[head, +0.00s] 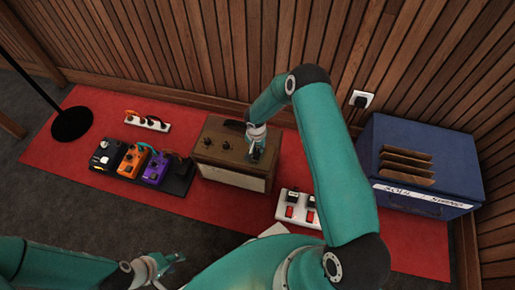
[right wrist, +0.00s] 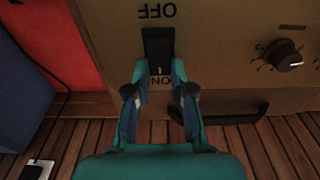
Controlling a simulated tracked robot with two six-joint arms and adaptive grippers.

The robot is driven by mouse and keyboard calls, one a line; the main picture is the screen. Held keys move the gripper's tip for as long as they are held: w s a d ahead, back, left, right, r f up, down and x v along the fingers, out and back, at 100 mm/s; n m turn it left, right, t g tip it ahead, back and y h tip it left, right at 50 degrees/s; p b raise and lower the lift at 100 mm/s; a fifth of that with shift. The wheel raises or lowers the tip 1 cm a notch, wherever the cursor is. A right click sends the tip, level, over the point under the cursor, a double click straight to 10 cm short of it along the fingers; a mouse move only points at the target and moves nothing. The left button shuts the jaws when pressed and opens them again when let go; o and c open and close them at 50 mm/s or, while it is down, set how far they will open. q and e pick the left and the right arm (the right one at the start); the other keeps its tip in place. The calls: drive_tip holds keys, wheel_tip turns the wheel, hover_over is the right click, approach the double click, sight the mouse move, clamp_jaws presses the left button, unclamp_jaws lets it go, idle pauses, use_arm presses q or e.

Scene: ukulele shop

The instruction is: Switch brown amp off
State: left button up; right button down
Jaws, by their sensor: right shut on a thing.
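The brown amp (head: 222,138) stands on the red mat in the middle of the head view, with knobs on its top and a pale front. Its top also fills much of the right wrist view (right wrist: 225,50). There, a black switch (right wrist: 158,45) sits between the labels OFF and ON. My right gripper (right wrist: 159,76) is over the amp's top, shut on the switch with a finger on each side at its ON end. I cannot tell which way the switch is tipped. My left gripper (head: 172,272) is low in the head view, away from the amp; its opening is unclear.
A pedalboard (head: 112,172) with several pedals lies left of the amp, with a white power strip (head: 148,124) behind. A white switch box (head: 298,212) and blue crate (head: 418,150) are to the right. A black handle (right wrist: 222,117) crosses the amp's edge.

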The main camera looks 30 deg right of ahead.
drive_tip(key=shift+a+f+t+h+b, duration=0.15)
drive_tip(key=shift+t+h+b, duration=0.5)
drive_tip(key=shift+b, duration=4.35)
drive_tip(key=shift+s+r+b, duration=0.15)
drive_tip(key=shift+r+b, duration=0.05)
drive_tip(key=shift+b, duration=0.2)
drive_tip(key=shift+r, duration=0.1)
drive_tip(key=c, duration=1)
unclamp_jaws()
drive_tip(key=v, duration=1.2)
drive_tip(key=shift+a, duration=0.2)
